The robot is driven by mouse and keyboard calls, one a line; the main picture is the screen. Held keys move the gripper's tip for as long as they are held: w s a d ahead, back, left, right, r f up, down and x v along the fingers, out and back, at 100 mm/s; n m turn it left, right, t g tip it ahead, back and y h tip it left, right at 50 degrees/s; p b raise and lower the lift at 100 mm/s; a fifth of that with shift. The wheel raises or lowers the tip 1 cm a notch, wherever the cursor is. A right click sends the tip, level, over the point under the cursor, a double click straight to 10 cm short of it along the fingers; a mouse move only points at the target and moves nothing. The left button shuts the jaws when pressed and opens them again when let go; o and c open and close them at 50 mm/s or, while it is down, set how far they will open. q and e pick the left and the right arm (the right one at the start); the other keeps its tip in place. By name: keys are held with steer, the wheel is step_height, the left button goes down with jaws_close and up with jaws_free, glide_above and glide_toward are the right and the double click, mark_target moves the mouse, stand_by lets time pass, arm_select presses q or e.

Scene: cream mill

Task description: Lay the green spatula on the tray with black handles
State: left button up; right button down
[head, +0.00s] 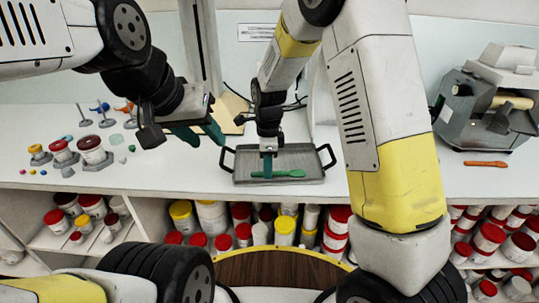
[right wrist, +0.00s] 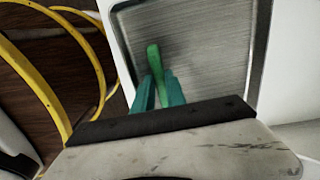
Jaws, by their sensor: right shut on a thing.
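The green spatula (head: 290,174) is over the front part of the grey metal tray (head: 300,155) with black handles, roughly level. I cannot tell whether it touches the tray's floor. My right gripper (head: 268,170) points down over the tray and is shut on the spatula near its left end. In the right wrist view the spatula (right wrist: 154,62) sticks out from between the teal fingers (right wrist: 158,92), above the tray (right wrist: 215,50). My left gripper (head: 202,134) is open and empty, above the counter left of the tray.
Several jars on stands (head: 92,152) and small coloured balls are on the counter at left. A grey machine (head: 485,110) and an orange tool (head: 486,164) are at right. Shelves of jars (head: 285,226) lie below the counter.

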steer(key=c, duration=1.3)
jaws_free()
